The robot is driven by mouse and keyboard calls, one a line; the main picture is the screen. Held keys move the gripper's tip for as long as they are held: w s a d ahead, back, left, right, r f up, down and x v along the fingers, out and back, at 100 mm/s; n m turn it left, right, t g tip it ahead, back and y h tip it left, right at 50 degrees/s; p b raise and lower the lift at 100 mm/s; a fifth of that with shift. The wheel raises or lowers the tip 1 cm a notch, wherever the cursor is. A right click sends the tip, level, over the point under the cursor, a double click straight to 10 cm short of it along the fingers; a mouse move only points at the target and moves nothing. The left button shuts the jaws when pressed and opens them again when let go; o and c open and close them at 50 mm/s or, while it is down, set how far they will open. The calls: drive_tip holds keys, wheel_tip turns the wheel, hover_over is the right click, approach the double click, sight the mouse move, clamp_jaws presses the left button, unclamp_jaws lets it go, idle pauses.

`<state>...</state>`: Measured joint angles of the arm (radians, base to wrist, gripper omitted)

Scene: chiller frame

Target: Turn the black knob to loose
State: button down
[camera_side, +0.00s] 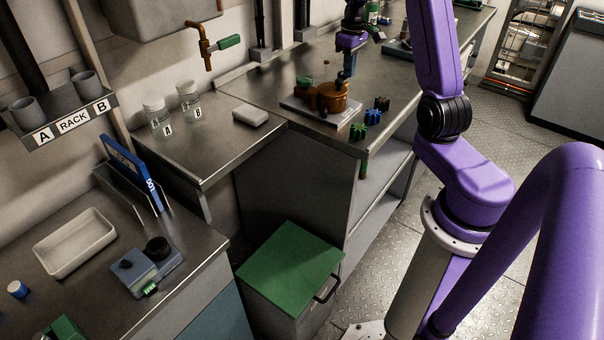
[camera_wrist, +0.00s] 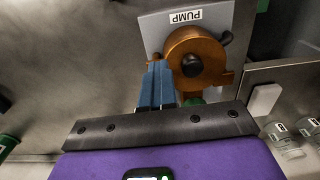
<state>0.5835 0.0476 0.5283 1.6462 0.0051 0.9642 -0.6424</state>
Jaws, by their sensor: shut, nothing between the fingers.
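The pump (camera_side: 331,98) is a copper-coloured round body on a pale plate, on the far counter. In the wrist view the pump (camera_wrist: 206,48) carries a round black knob (camera_wrist: 191,65) at the middle of its face and a small dark part at its edge. My gripper (camera_side: 342,80) is at the pump's top in the side view. In the wrist view my gripper (camera_wrist: 158,66), with its blue fingers together, is just left of the black knob. I cannot tell whether it touches the pump. The knob's setting is not readable.
Green, blue and dark star-shaped pieces (camera_side: 372,117) sit on the counter right of the pump. A green piece (camera_side: 304,82) is at the pump's left. Lidded jars (camera_side: 188,98) stand further left. A blue-grey box (camera_side: 146,270) with black knobs sits on the near bench.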

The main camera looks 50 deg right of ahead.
drive_tip(key=shift+s+d+f, duration=0.15)
drive_tip(key=shift+d+f, duration=0.15)
drive_tip(key=shift+d, duration=0.3)
drive_tip(key=shift+s+d+f, duration=0.15)
drive_tip(key=shift+d+f, duration=0.15)
drive_tip(key=shift+d, duration=0.35)
drive_tip(key=shift+s+d, duration=0.15)
drive_tip(key=shift+s, duration=0.1)
wheel_tip(320, 180, up, 6)
drive_tip(key=shift+w+r, duration=0.15)
drive_tip(key=shift+w, duration=0.1)
idle(0.4)
